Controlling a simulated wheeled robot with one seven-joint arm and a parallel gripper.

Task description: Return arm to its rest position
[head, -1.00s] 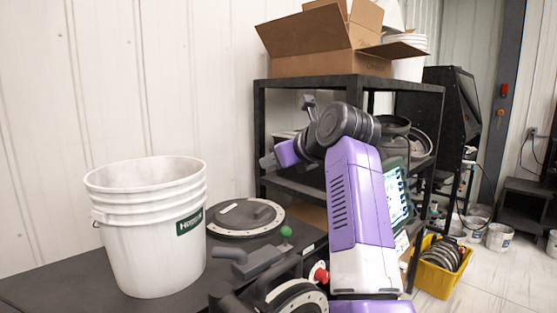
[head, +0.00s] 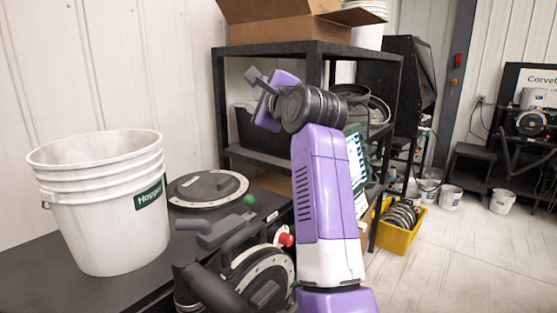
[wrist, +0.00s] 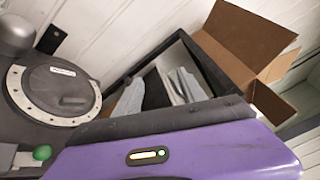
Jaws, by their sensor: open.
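My purple and grey arm rises in the middle of the head view, bent at a dark joint. My gripper (head: 257,80) is at its upper left end, raised in front of the black shelf (head: 300,50) and small in the picture. It is open, apart from any object, and nothing shows in it. The wrist view shows no fingertips; a purple part of my arm with a small light fills its lower edge.
A white bucket (head: 105,210) and a round black lid with a pale rim (head: 208,188) are on the dark table at left. A cardboard box (head: 290,28) tops the shelf. A yellow bin (head: 398,232) is on the floor.

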